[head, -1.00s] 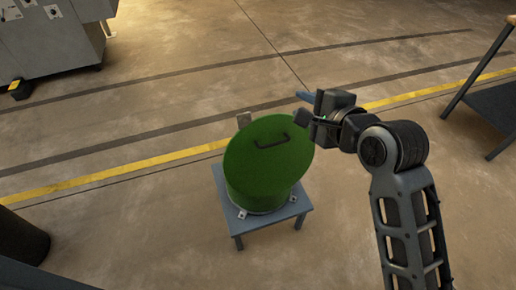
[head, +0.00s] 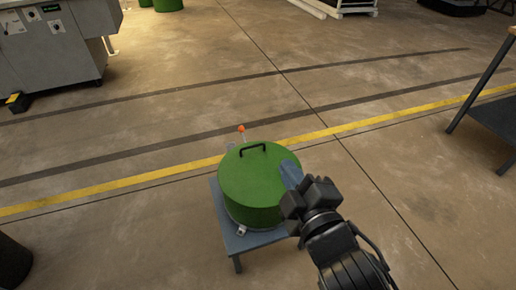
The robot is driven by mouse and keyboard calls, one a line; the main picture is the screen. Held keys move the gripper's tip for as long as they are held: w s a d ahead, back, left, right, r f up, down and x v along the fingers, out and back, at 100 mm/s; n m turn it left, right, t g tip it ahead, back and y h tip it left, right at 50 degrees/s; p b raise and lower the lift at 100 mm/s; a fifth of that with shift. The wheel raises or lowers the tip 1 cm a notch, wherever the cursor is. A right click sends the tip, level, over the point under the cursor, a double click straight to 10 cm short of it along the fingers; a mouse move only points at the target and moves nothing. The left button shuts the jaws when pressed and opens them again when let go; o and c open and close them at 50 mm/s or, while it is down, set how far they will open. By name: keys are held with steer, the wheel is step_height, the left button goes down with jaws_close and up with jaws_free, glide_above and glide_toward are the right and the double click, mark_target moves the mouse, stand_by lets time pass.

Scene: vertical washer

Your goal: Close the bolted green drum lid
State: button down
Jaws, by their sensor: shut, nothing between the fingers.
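The green drum (head: 250,213) stands on a small blue-grey table (head: 243,243), with a bolted foot showing at its front. Its green lid (head: 262,178) lies about level over the drum top. No clear gap shows at the front rim. The lid's dark handle (head: 253,148) is near the far edge. My gripper (head: 290,172) is shut and empty, with its bluish fingers over the right edge of the lid. I cannot tell whether they touch it. The gripper and wrist hide part of the drum's right side.
An orange-tipped post (head: 241,130) rises behind the drum. A grey machine (head: 62,45) stands at the back left, a workbench (head: 495,110) at the right, and a dark cylinder (head: 13,262) at the lower left. The floor around the table is open.

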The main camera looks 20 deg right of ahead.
steer(key=w+a+f+n, duration=0.1)
steer(key=w+n, duration=0.5)
steer(key=w, duration=0.6)
steer(key=shift+w+a+f+t+y, duration=0.15)
steer(key=shift+a+f+t+y, duration=0.2)
steer(key=shift+f, duration=0.3)
